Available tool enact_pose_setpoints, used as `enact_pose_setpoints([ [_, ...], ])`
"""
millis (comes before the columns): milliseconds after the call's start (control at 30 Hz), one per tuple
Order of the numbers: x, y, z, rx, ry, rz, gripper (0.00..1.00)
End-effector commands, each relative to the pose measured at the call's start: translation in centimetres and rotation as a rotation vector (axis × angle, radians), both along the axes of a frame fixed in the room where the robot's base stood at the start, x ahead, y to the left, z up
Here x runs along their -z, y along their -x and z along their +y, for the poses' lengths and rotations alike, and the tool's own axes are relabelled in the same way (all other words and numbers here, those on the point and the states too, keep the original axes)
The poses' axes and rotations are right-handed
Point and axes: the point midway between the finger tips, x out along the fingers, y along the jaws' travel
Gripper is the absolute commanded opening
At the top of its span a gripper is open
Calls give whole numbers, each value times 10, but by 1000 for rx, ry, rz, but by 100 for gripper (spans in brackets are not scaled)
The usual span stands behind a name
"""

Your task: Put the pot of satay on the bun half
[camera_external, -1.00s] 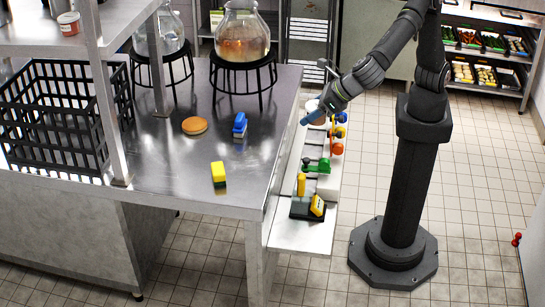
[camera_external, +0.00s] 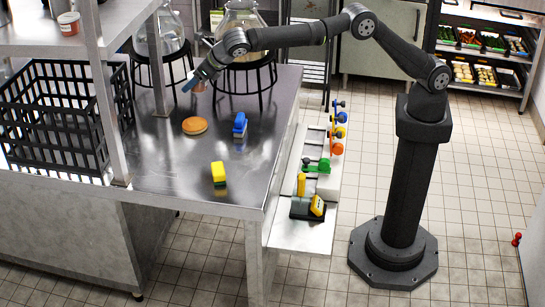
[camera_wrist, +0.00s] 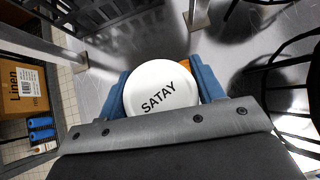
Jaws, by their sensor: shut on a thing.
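The pot of satay (camera_wrist: 160,88) shows in the wrist view as a round white lid reading SATAY, between my two blue fingers. My gripper (camera_external: 196,82) is shut on it. In the external view the pot (camera_external: 201,87) is small, pinkish-brown and partly hidden by the fingers, held above the far part of the steel table. The bun half (camera_external: 195,125) is a round golden-brown piece lying on the table, nearer the camera than my gripper and apart from it. In the wrist view only an orange sliver shows past the lid; it may be the bun half.
A blue object (camera_external: 240,124) and a yellow block (camera_external: 218,172) stand on the table near the bun. Glass vessels on black stands (camera_external: 245,70) are at the back. A black crate (camera_external: 55,130) and a shelf post (camera_external: 113,110) are to the left.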

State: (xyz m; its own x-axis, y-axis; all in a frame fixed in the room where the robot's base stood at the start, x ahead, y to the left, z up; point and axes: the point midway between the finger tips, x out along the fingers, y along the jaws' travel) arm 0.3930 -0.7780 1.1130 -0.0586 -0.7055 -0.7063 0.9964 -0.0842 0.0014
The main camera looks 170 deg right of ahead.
Motion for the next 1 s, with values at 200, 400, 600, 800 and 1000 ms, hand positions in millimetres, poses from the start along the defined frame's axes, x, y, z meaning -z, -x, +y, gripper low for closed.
enact_pose_setpoints([
  [200,1,35,-37,-2,0,-1,33],
  [400,22,40,-42,-6,-2,2,33],
  [600,47,40,-42,-6,-1,1,33],
  [800,74,40,-41,-6,-3,3,33],
  [1000,102,40,-41,-5,0,1,33],
])
